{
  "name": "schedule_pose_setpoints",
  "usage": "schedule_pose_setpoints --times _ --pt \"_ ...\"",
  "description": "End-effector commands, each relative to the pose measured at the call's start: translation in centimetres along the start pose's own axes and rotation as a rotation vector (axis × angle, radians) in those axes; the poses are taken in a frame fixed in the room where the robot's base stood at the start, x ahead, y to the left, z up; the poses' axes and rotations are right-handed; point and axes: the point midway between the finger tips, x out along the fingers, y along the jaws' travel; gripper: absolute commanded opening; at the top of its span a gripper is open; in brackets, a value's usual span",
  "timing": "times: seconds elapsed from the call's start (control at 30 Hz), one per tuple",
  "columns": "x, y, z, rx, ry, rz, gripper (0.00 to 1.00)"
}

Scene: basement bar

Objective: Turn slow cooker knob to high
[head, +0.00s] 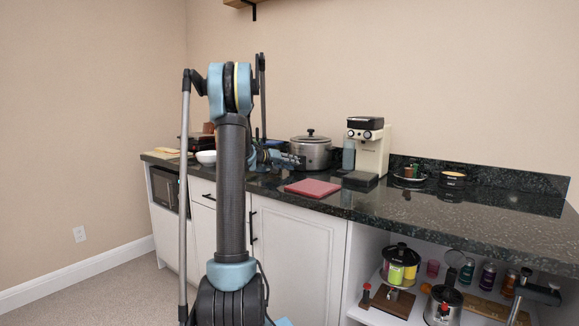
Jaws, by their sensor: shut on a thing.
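The slow cooker (312,154) is a silver pot with a dark lid and stands on the dark stone counter against the wall. My gripper (288,159) is small in the head view, at the left front side of the slow cooker. It is shut at the cooker's lower front, where the knob sits. The knob itself is hidden by the gripper, so its setting cannot be read. My arm covers part of the counter left of the cooker.
A coffee machine (370,146) stands right of the cooker. A red board (313,188) and a black box (360,180) lie in front. A white bowl (206,157) is on the left. The counter's right part (470,207) is mostly clear.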

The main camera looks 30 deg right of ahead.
Motion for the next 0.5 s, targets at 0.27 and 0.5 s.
schedule_pose_setpoints --times 0.27,0.5 --pt "-0.16 -0.03 -0.01 0.157 0.002 -0.071 0.04" --pt "-0.22 0.19 0.04 0.362 0.001 -0.156 0.04"
